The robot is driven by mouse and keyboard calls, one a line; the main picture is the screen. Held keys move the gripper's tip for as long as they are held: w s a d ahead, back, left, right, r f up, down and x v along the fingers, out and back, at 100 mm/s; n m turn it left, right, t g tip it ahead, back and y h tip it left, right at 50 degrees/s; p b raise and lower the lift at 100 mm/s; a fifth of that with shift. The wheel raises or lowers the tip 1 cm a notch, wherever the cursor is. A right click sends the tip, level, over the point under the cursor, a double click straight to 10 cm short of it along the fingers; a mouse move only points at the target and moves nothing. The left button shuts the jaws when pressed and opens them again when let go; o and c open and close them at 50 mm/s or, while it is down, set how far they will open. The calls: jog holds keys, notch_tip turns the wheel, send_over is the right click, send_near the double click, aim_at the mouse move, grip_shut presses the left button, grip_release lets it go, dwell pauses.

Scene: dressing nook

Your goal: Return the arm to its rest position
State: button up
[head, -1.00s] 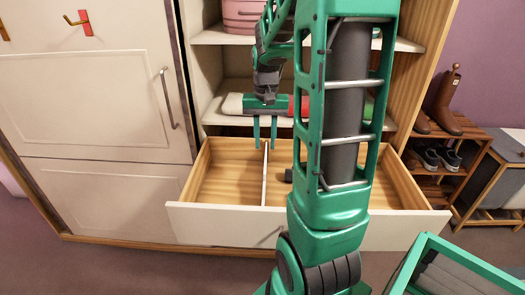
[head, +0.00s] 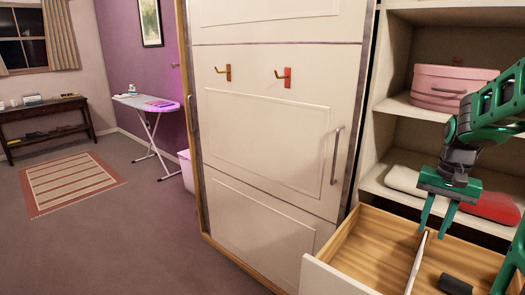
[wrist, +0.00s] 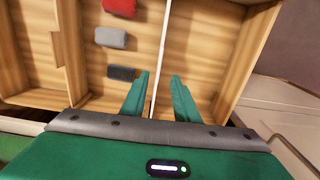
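My gripper (head: 433,233) hangs fingers-down above the pulled-out wooden drawer (head: 372,245), at the right of the head view. Its two green fingers are spread, and nothing shows between them. In the wrist view the gripper (wrist: 160,77) is over the drawer's thin white divider (wrist: 162,45). On one side of the divider lie a dark grey item (wrist: 121,72), a lighter grey item (wrist: 110,38) and a red item (wrist: 119,6). The other side looks bare. Part of my arm is cut off by the right edge of the head view.
Above the drawer, a shelf holds folded white (head: 403,178) and red (head: 492,207) cloths close behind my gripper. A pink case (head: 452,86) stands higher. A closed cream door (head: 270,120) is to the left. Open floor (head: 140,225) lies further left, with an ironing board (head: 147,103).

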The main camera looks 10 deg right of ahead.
jog(key=s+a+n, duration=0.1)
jog(key=s+a, duration=0.2)
jog(key=s, duration=0.3)
jog(key=s+a+f+n, duration=0.1)
jog(key=s+a, duration=0.3)
jog(key=s, duration=0.2)
jog(key=s+a+n, duration=0.1)
jog(key=s+a, duration=0.2)
jog(key=s, duration=0.3)
jog(key=shift+a+f, duration=0.2)
jog(key=shift+a, duration=0.2)
jog(key=shift+w+r, duration=0.1)
jog(key=shift+w, duration=0.5)
